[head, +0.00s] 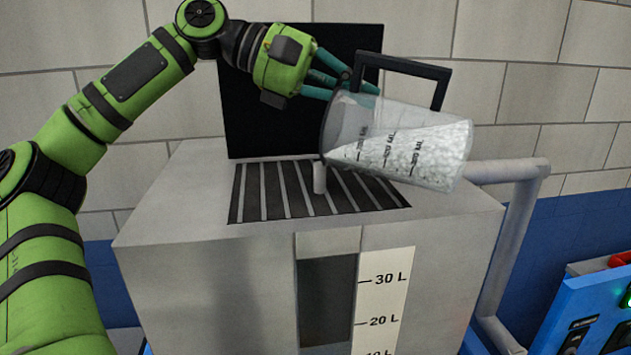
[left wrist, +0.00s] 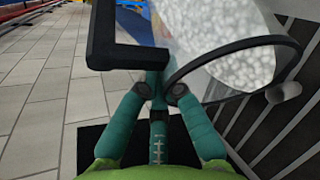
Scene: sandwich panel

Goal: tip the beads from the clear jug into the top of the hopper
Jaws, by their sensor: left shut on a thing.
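The clear jug (head: 362,118) is tilted far over above the hopper (head: 210,235), its dark-rimmed mouth to the left and its base lower to the right. White beads (head: 430,150) lie along its lower side, thickest at the base and reaching towards the lip. No beads are seen falling. My left gripper (head: 345,85) is shut on the jug near its black handle (head: 442,85); the exact contact is partly hidden. The left wrist view shows its teal fingers (left wrist: 160,92) at the handle and rim, with beads (left wrist: 235,60) inside. My right gripper is out of view.
The hopper's top has a dark slatted grate (head: 260,195) with a small pale post (head: 319,178). A black panel (head: 240,125) stands behind. The front has a dark window (head: 326,300) and litre scale (head: 385,300). A grey pipe (head: 500,240) runs at the right, beyond it a blue unit (head: 590,310).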

